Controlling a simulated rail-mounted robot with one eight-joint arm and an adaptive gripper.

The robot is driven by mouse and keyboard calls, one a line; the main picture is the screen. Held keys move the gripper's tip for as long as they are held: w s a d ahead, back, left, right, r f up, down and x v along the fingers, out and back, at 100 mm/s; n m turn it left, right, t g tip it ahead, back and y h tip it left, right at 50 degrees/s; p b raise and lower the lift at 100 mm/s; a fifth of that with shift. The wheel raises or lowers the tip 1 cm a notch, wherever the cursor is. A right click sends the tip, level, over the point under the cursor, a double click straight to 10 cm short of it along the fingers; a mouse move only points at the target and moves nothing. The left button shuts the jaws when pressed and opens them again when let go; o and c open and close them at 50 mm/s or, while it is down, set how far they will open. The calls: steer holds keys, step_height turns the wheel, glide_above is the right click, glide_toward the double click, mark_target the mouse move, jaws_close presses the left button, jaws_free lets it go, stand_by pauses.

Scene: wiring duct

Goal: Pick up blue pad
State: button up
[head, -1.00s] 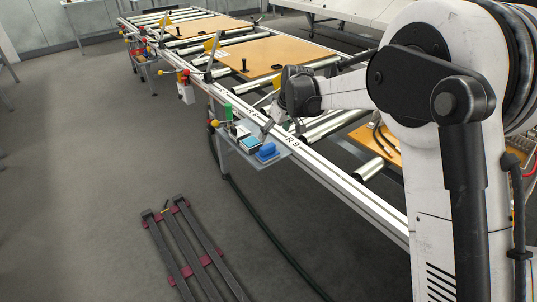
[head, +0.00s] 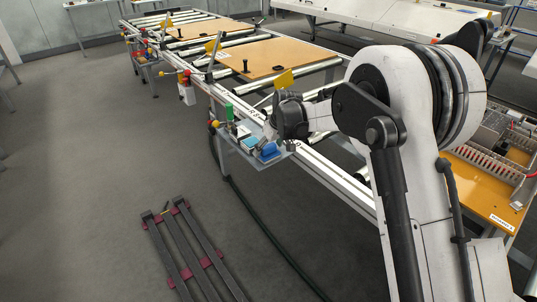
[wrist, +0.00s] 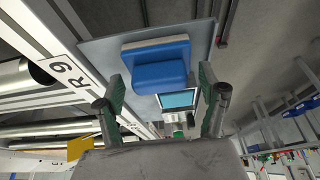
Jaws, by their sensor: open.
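The blue pad (wrist: 158,76) lies on a grey shelf (wrist: 92,48) at the side of the rail in the wrist view, with a pale strip along its far side. It also shows in the head view (head: 269,151), partly behind my gripper. My gripper (wrist: 168,98) is open in the wrist view, its two green-padded fingers apart, with the near edge of the pad showing between and beyond them. Nothing is held. In the head view my gripper (head: 268,141) is just above the shelf; its fingertips are hard to make out there.
A light-blue-topped item (wrist: 178,99) sits beside the pad on the shelf. A green bottle-like item (head: 229,112) stands at the shelf's far end. The white rail marked R9 (wrist: 62,68) runs alongside. A dark rack (head: 184,245) lies on the floor.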

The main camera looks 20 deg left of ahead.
mark_target(267, 146)
steer(key=c, duration=1.3)
steer(key=shift+r, duration=0.1)
steer(key=shift+r, duration=0.45)
steer(key=r, duration=0.2)
steer(key=r+p, duration=0.1)
steer(key=shift+s+a+r, duration=0.15)
steer(key=shift+s+r, duration=0.15)
steer(key=s+a+r, duration=0.1)
steer(key=s+r, duration=0.1)
steer(key=s, duration=0.1)
steer(key=s+a+r+p, duration=0.1)
steer(key=s+a+r, duration=0.1)
steer(key=s, duration=0.1)
steer(key=s+a+r, duration=0.2)
steer(key=s, duration=0.1)
steer(key=shift+s+a+r, duration=0.2)
steer(key=shift+s+a, duration=0.05)
